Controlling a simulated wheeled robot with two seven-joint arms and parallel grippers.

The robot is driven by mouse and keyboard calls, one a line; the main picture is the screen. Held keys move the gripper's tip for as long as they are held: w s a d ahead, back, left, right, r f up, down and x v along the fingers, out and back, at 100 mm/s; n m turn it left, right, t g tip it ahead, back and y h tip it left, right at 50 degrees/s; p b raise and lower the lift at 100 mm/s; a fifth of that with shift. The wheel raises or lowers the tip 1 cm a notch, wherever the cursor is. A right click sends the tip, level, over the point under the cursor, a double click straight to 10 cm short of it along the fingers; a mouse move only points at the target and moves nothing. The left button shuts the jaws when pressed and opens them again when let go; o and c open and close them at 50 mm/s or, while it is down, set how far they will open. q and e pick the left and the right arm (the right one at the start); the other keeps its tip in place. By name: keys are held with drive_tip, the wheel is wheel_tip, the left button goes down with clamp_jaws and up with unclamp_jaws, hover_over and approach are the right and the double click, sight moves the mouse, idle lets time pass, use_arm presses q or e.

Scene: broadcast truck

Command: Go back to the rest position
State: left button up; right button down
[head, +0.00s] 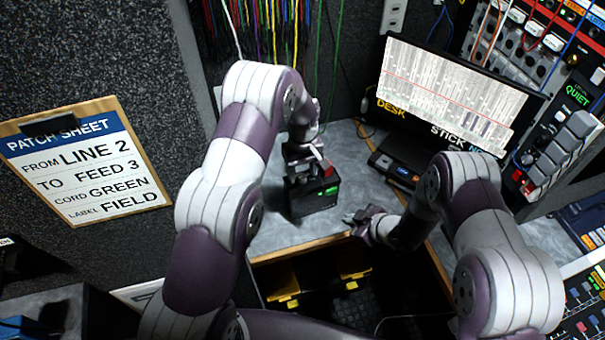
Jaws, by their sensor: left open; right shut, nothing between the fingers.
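My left arm arches up from the bottom left and its gripper (312,172) points down at the top of a small black box with a green light (316,194) on the grey desk. The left gripper is open; the fingertips are small and partly hidden, and I cannot tell whether they touch the box. My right arm comes in from the lower right. Its gripper (352,220) is shut and empty, pointing left, by the desk's front edge, to the right of the black box.
The grey desk (275,215) has a wooden front edge. A monitor (448,95) and a dark device (400,170) stand at the back right. Coloured cords (265,30) hang behind. A patch sheet clipboard (85,160) is on the left wall. Yellow-and-black cases (285,285) lie below the desk.

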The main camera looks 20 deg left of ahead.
use_arm(q)
wheel_tip(320, 180, up, 10)
use_arm(e)
drive_tip(key=s+d+r+m+g+h, duration=0.2)
drive_tip(key=s+d+m+h, duration=0.2)
drive_tip(key=d, duration=0.3)
drive_tip(key=s+d+r+m+g+h, duration=0.2)
drive_tip(key=s+d+m+h, duration=0.15)
drive_tip(key=d, duration=0.35)
use_arm(q)
drive_tip(key=s+r+m, duration=0.2)
drive_tip(key=s+m, duration=0.2)
drive_tip(key=s, duration=0.8)
drive_tip(key=s+r+m+t, duration=0.1)
drive_tip(key=s+m, duration=0.3)
drive_tip(key=s, duration=0.8)
drive_tip(key=shift+s+r, duration=0.15)
drive_tip(key=shift+r, duration=0.6)
use_arm(e)
drive_tip(key=s+d+r+m, duration=0.3)
drive_tip(key=s+r, duration=0.2)
drive_tip(key=r, duration=0.4)
drive_tip(key=s+d+r+m, duration=0.4)
drive_tip(key=s+r, duration=0.1)
drive_tip(key=r, duration=0.4)
drive_tip(key=shift+s+r, duration=0.2)
drive_tip(key=shift+r, duration=0.1)
